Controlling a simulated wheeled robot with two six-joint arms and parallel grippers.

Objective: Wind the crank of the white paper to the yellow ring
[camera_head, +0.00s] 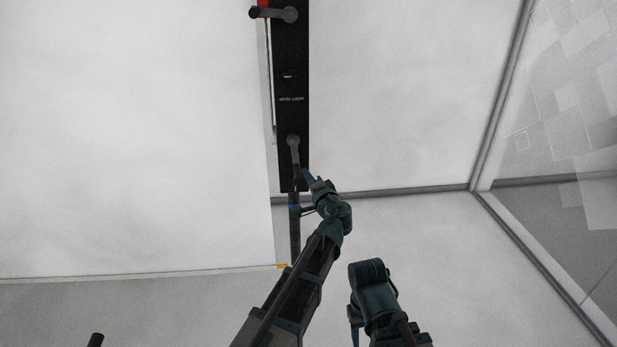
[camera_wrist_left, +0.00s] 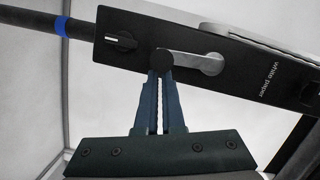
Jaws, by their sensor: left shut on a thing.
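A black panel (camera_head: 290,60) labelled "white paper" stands upright in the head view and lies slanted in the left wrist view (camera_wrist_left: 230,75). Its grey crank (camera_head: 293,145) points down in the head view; the arm also shows in the left wrist view (camera_wrist_left: 190,60). My left gripper (camera_head: 306,176) is shut on the crank's dark knob (camera_wrist_left: 163,62), with a finger on each side. A dark pole (camera_head: 295,232) below the panel carries a blue ring (camera_head: 293,207). A small yellow mark (camera_head: 282,266) shows beside the pole's lower end; I cannot tell if it is a ring.
Another crank (camera_head: 289,14) sits at the panel's top near a red patch (camera_head: 263,3). A large white sheet (camera_head: 130,140) fills the left. My right arm's end (camera_head: 355,325) is low, its jaws unclear. A glass pane (camera_head: 560,120) stands at right.

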